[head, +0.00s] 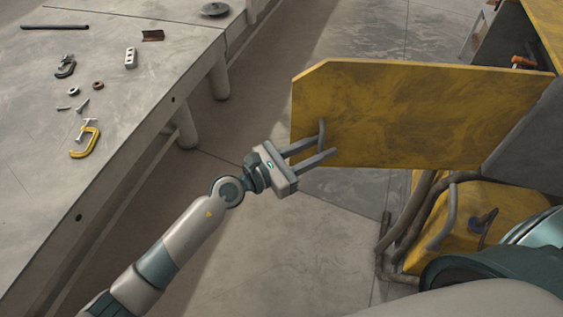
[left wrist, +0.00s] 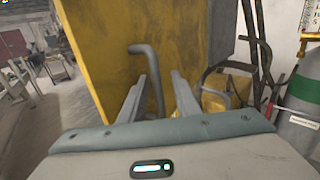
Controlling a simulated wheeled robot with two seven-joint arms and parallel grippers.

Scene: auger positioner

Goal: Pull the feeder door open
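The feeder door is a large scuffed yellow panel (head: 420,115) in the head view, standing out to the left from the machine at the right. It also fills the upper middle of the left wrist view (left wrist: 100,45). A grey bar handle (head: 322,128) is fixed near its left edge. My left gripper (head: 318,148) is open at the handle, its fingers pointing at the door. In the left wrist view the handle (left wrist: 157,75) passes between the fingers, nearer the left one, with a gap to the right one. My right gripper is not in view.
A grey workbench (head: 130,140) at the left holds a yellow clamp (head: 85,142) and small hardware. Grey pipes (head: 400,245) and a yellow housing (head: 490,215) lie below the door at the right. Bare floor (head: 290,245) is free between bench and machine.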

